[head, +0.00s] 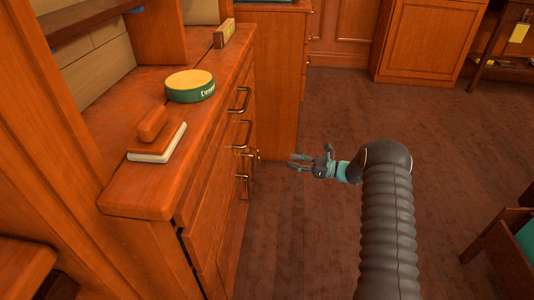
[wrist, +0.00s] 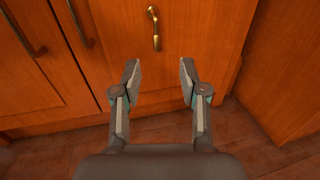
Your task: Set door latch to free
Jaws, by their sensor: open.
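A small upright brass fitting (wrist: 154,28), which looks like the door latch, is on the wooden cabinet front ahead of my gripper in the wrist view. In the head view a small brass piece (head: 258,154) at the cabinet's far edge seems to be the same fitting. I cannot tell its setting. My gripper (wrist: 158,72) is open and empty, with its fingers apart just below the fitting in the picture and not touching it. In the head view my gripper (head: 293,162) points left toward the cabinet, with a gap between them.
The wooden cabinet (head: 150,195) has several brass handles (head: 240,100) on its front. On its top are a green round tin (head: 190,93), a book (head: 157,146) with a brown block (head: 152,123) and a small sign (head: 224,32). The floor (head: 325,110) around my gripper is clear.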

